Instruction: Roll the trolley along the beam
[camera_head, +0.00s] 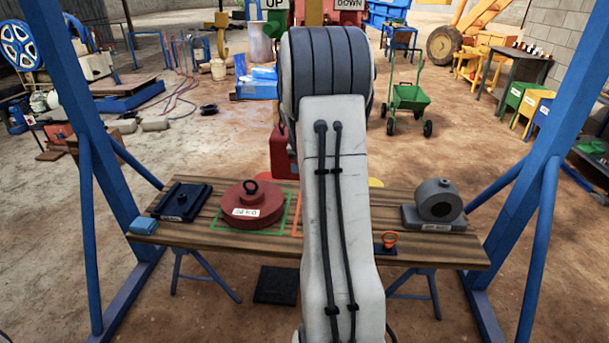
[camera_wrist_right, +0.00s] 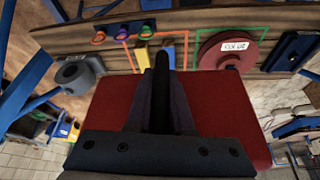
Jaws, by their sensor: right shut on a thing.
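The blue gantry's uprights (camera_head: 82,130) stand at both sides; its overhead beam is out of view. A red block (camera_head: 283,153) shows partly behind my pale arm, which hides the middle of the head view. In the right wrist view a red block (camera_wrist_right: 235,110) fills the centre behind my right gripper (camera_wrist_right: 160,85). That gripper is shut on a dark upright bar in front of the block; whether the bar is joined to the block, I cannot tell. I cannot make out the trolley for certain. My left gripper is not in view.
A wooden bench (camera_head: 400,250) spans between the uprights. It bears a red 20 kg weight (camera_head: 250,205), a grey bearing block (camera_head: 438,203) and a dark blue plate (camera_head: 182,200). UP (camera_head: 275,4) and DOWN (camera_head: 349,5) signs show at the top. A green cart (camera_head: 408,98) stands behind.

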